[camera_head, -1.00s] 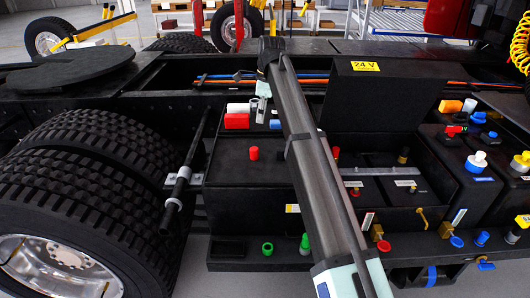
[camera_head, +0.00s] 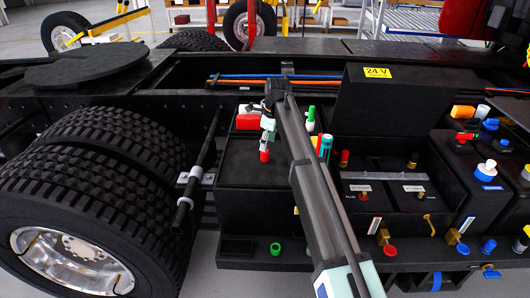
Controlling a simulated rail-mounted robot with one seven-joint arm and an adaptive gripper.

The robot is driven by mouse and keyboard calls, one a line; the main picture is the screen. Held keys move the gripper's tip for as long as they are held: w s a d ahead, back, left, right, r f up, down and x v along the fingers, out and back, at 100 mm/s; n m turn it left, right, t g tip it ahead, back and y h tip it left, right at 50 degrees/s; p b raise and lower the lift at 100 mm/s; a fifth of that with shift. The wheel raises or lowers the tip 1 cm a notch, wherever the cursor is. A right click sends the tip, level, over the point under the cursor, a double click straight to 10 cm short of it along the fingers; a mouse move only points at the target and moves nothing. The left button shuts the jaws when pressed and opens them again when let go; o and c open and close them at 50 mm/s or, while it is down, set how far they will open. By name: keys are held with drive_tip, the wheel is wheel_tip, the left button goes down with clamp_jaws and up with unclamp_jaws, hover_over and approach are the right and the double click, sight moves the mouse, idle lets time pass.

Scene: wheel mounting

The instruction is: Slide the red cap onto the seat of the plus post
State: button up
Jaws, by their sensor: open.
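The red cap (camera_head: 264,156) stands on the black box top (camera_head: 238,168), left of the open battery tray. My gripper (camera_head: 267,143) is open and points down directly over the cap. Its fingertips reach close to the cap's top; I cannot tell whether they touch it. In the tray to the right, a post with a red top (camera_head: 344,158) stands at the back left and a bare brass post (camera_head: 412,162) at the back right. Another small red part (camera_head: 363,194) shows nearer the front. The pictures do not make clear which post is the plus post.
My arm crosses the middle and hides part of the tray's left side. A red block (camera_head: 247,121) and a teal cylinder (camera_head: 326,146) stand near the gripper. A raised black cover with a 24 V label (camera_head: 378,72) rises behind the tray. A green ring (camera_head: 275,249) lies on the lower step.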

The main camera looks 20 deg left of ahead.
sight(265, 155)
drive_tip(key=shift+a+f+p, duration=0.2)
drive_tip(key=shift+f+p, duration=0.25)
drive_tip(key=shift+f, duration=0.55)
drive_tip(key=shift+a+f+p, duration=0.15)
drive_tip(key=shift+f+p, duration=0.3)
drive_tip(key=shift+f, duration=0.5)
drive_tip(key=shift+a+f+p, duration=0.2)
drive_tip(key=shift+f+p, duration=0.25)
drive_tip(key=shift+f, duration=0.55)
drive_tip(key=c, duration=0.9)
